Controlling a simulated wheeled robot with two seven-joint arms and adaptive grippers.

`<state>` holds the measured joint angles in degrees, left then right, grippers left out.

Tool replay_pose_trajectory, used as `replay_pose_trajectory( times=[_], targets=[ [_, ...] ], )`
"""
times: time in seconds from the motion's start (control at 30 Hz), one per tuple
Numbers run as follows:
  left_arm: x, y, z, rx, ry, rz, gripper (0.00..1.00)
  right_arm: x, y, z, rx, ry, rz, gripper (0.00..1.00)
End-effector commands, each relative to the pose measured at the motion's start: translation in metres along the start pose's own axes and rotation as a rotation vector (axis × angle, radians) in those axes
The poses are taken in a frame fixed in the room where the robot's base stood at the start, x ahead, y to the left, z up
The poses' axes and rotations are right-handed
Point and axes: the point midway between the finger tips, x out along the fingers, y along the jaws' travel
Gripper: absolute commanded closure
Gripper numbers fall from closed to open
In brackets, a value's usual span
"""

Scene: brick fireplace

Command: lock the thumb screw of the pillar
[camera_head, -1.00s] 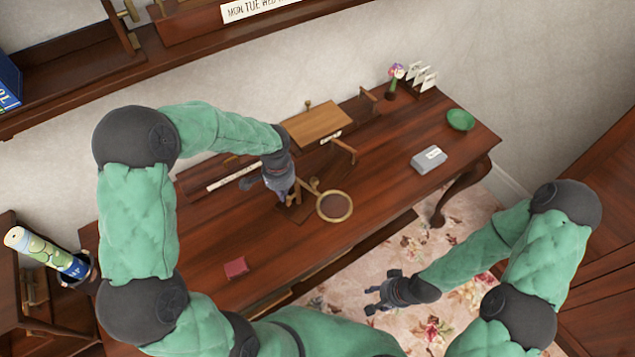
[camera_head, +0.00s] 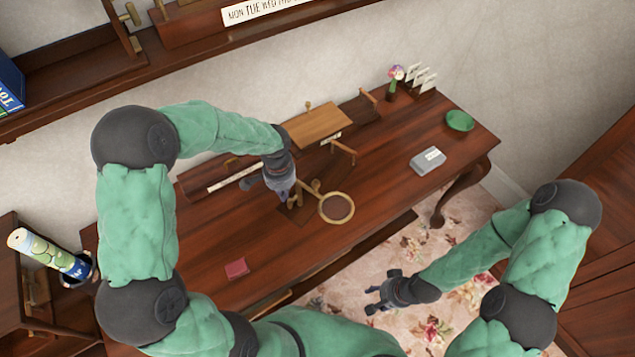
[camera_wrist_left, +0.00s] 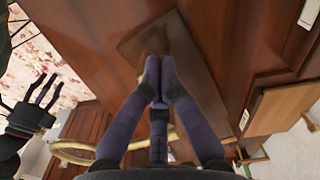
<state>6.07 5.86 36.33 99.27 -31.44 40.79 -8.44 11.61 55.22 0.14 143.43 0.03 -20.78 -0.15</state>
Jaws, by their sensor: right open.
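The magnifier stand on the desk has a small wooden pillar (camera_head: 298,199) on a dark base plate (camera_head: 288,217). A round lens in a brass ring (camera_head: 337,222) joins it by a short arm with a knob. My left gripper (camera_head: 287,196) is at the pillar, pointing down. In the left wrist view its fingertips (camera_wrist_left: 160,78) are close together over the base plate (camera_wrist_left: 190,60), with a small brass bit just beside them. The fingers hide the thumb screw, so I cannot tell whether they grip it. My right gripper (camera_head: 382,295) is open and empty, low over the carpet.
A wooden box (camera_head: 318,122), a grey box (camera_head: 427,161), a green bowl (camera_head: 459,121) and a small red book (camera_head: 237,268) are on the desk (camera_head: 385,195). The front middle of the desk is clear. A shelf runs along the wall above.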

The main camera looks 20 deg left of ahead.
Motion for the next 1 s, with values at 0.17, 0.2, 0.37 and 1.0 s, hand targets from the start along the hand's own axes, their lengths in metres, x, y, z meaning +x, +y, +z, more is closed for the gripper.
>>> replay_pose_trajectory(
  times=[0.17,0.2,0.37,1.0],
  targets=[
    [-0.007,-0.002,0.000,0.000,0.000,0.000,1.00,-0.005,-0.002,0.000,0.000,0.000,0.000,0.53],
    [-0.009,-0.002,0.000,0.000,0.000,0.000,1.00,-0.006,-0.002,0.000,0.000,0.000,0.000,0.53],
    [-0.014,-0.004,0.000,0.000,0.001,0.000,1.00,-0.010,-0.004,0.000,0.000,0.000,0.000,0.53],
    [-0.018,-0.003,0.000,0.001,0.000,0.000,1.00,-0.013,-0.005,0.001,0.000,0.000,0.000,0.53]
  ],
)
